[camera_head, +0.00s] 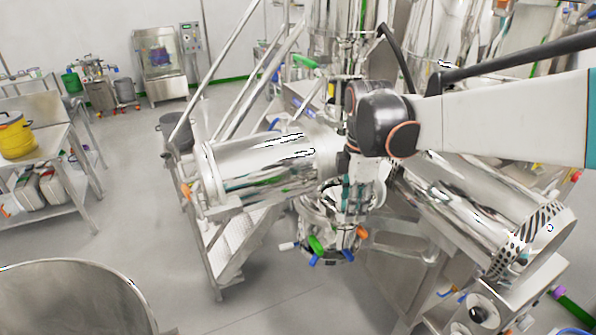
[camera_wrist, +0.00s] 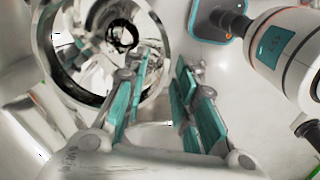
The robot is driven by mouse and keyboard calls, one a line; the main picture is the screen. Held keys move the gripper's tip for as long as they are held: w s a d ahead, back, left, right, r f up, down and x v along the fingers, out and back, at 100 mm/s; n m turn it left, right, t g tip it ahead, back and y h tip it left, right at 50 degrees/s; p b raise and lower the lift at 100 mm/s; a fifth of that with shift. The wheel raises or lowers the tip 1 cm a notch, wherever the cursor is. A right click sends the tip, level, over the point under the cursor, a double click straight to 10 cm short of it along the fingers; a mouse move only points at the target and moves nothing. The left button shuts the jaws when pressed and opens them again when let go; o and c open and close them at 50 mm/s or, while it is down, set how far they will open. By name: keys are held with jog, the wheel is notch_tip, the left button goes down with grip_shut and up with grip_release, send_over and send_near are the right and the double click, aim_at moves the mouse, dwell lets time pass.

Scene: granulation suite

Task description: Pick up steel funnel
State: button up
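My gripper (camera_head: 355,198) hangs from the arm in the middle of the head view, in front of shiny steel equipment. In the wrist view my gripper (camera_wrist: 163,64) has its teal-padded fingers apart, with nothing seen held between them. A round, mirror-like steel opening with a thick rim (camera_wrist: 49,50) lies beyond the left finger, which partly covers it. I cannot tell whether this is the steel funnel. I cannot pick out a separate funnel with certainty in the head view. Whether the fingers touch any steel is also unclear.
Metal stairs (camera_head: 235,240) and a bench with a yellow pot (camera_head: 16,136) are left. Floor (camera_head: 140,235) is open at left centre.

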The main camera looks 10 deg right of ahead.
jog(key=shift+f, duration=1.05)
grip_shut()
jog(key=shift+r, duration=0.1)
